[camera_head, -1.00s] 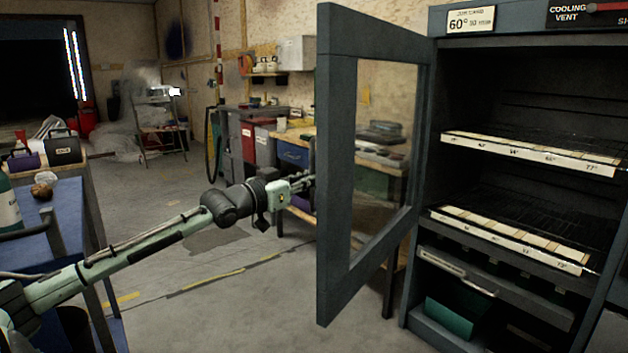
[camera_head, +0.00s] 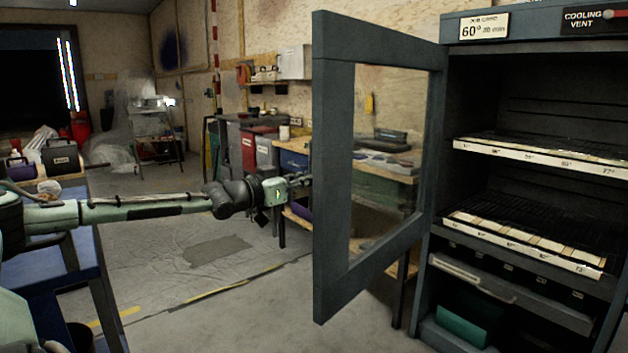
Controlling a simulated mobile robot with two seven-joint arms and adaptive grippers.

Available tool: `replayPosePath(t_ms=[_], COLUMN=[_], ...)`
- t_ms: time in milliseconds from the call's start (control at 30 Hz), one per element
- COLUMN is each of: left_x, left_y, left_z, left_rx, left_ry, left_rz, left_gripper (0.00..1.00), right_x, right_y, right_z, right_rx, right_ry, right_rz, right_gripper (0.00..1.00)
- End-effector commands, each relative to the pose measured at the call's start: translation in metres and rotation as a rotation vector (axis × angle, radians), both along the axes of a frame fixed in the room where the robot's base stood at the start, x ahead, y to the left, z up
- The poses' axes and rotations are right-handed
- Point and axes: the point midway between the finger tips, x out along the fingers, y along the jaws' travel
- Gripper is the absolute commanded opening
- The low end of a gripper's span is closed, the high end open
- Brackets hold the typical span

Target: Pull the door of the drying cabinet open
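The drying cabinet (camera_head: 476,100) stands at the right with its dark interior and wire shelves in plain view. Its glazed door (camera_head: 333,190) is swung wide open on the hinge side next to the cabinet's left edge. The door's free edge points toward me. My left gripper (camera_head: 308,178) is at the outer left side of the door, at about mid-height. Its fingertips reach the door's edge and are partly hidden by it, so I cannot tell whether they hold a handle. My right gripper is not in view.
A blue table (camera_head: 60,268) with cases on it stands at the left, under my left arm. A workbench (camera_head: 385,165) with bins lies behind the door. The sheeted floor (camera_head: 190,260) between table and door is clear.

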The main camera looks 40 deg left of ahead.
Motion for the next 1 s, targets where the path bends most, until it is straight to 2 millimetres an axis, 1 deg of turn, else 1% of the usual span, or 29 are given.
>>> replayPosePath(t_ms=[33,267,300,467,767,1000], left_x=[-0.0008,-0.0008,-0.0008,-0.0005,-0.0002,-0.0004], left_y=[0.0008,0.0004,0.0003,0.0001,-0.0004,-0.0021], left_z=[-0.0082,-0.0078,-0.0077,-0.0046,-0.0013,-0.0008], left_rx=[-0.001,0.0,0.0,0.001,0.001,-0.001], left_ry=[0.015,0.014,0.014,0.008,0.002,0.0], left_rz=[0.003,0.002,0.002,0.001,-0.001,-0.001], left_gripper=[0.0,0.0,0.12,0.32,0.33,0.33], right_x=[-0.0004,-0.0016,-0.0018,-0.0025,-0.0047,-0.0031], right_y=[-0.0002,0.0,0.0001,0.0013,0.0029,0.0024], right_z=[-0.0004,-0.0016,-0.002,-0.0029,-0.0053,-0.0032], right_rx=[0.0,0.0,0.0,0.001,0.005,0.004], right_ry=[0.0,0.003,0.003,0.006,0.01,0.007], right_rz=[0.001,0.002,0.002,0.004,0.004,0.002], right_gripper=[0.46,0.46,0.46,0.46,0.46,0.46])
